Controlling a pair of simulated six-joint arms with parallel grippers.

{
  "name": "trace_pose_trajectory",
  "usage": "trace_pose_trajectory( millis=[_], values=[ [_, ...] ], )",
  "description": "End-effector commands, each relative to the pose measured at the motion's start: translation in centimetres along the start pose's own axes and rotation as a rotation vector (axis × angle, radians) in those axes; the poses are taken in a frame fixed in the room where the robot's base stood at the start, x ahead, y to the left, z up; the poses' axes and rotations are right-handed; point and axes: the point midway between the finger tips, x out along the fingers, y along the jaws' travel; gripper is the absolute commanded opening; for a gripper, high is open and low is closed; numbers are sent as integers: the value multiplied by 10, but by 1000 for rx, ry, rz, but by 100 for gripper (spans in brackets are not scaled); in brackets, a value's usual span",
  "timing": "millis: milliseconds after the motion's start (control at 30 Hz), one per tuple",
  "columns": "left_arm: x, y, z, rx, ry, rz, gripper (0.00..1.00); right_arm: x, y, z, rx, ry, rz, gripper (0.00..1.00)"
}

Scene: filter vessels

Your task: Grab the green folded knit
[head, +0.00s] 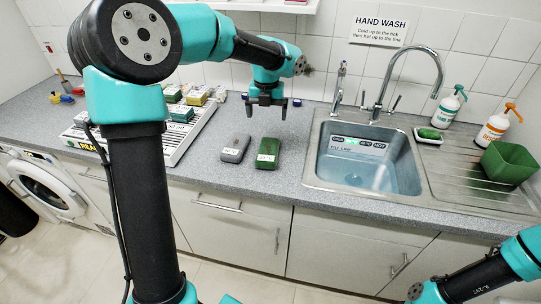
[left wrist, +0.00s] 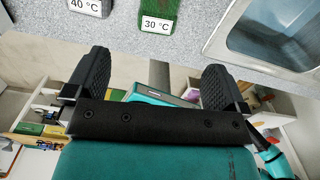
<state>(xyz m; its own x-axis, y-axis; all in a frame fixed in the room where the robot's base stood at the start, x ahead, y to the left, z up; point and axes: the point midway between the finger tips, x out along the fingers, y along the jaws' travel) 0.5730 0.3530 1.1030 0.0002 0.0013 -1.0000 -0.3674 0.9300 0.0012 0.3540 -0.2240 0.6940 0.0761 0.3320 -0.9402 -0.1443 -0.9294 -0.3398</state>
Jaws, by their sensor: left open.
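The green folded knit (head: 268,148) lies on the grey counter left of the sink, with a white tag on its front end. In the left wrist view the green knit (left wrist: 158,14) is partly cut off at the top edge, and its tag reads 30 °C. A grey folded knit (head: 235,147) lies beside it on the left; its tag reads 40 °C in the left wrist view (left wrist: 90,7). My left gripper (head: 267,106) is open and empty, above the counter and behind the green knit, apart from it. My right gripper is not in view.
A sink (head: 368,157) with water and a tall tap is to the right. A white rack (head: 182,143) with several folded pieces is to the left. Counter before the knits is clear.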

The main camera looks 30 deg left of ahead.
Motion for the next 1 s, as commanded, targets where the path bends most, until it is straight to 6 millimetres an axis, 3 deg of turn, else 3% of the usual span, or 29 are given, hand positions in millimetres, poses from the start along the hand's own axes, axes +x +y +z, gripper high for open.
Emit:
trace_pose_trajectory(
  millis=[267, 800, 1000],
  values=[
    [17, 0, 0, 0, 3, 1, 100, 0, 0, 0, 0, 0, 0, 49],
    [107, 0, 0, -1, 4, 0, 100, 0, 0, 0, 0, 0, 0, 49],
    [123, 0, 0, -2, 2, -1, 100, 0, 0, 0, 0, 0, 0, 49]
  ],
)
